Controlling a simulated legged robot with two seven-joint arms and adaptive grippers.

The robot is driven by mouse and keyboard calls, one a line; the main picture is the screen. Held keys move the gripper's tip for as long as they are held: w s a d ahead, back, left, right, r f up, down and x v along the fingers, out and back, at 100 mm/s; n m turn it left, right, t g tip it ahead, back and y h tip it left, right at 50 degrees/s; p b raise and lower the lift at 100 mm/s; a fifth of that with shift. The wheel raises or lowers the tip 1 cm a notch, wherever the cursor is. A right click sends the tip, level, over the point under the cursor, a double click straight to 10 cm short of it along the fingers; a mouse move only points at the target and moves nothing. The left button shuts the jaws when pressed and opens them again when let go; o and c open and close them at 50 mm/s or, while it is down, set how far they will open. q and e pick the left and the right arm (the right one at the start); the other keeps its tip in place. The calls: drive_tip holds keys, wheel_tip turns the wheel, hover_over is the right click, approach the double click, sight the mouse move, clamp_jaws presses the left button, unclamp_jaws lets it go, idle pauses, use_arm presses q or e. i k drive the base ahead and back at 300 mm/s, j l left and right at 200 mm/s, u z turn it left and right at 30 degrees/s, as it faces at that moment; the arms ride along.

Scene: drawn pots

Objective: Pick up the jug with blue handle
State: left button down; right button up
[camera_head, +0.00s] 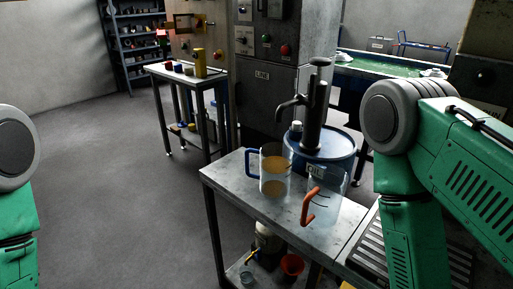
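The jug with the blue handle (275,180) stands upright on the metal table, right of the middle of the head view. It is clear and holds amber liquid. Its blue handle (250,164) points left. A second clear jug (331,203) with an orange-red handle stands to its right and nearer to me, and looks empty. Green and grey links of my arms show at the left and right edges. Neither gripper is in view, and nothing is seen touching the jug.
A blue oil drum (338,161) with a dark hand pump (315,105) stands right behind the jugs. The metal table (232,179) is bare at its left end. A red cup (291,264) and other items sit on the lower shelf. The floor (110,190) to the left is clear.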

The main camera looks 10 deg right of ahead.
sight(270, 169)
drive_tip(key=i+j, duration=0.45)
drive_tip(key=i+j+z, duration=0.15)
drive_tip(key=z, duration=0.2)
drive_tip(key=i+j+z, duration=0.1)
drive_tip(key=j+z, duration=0.3)
drive_tip(key=i+j+z, duration=0.1)
drive_tip(key=j+z, duration=0.25)
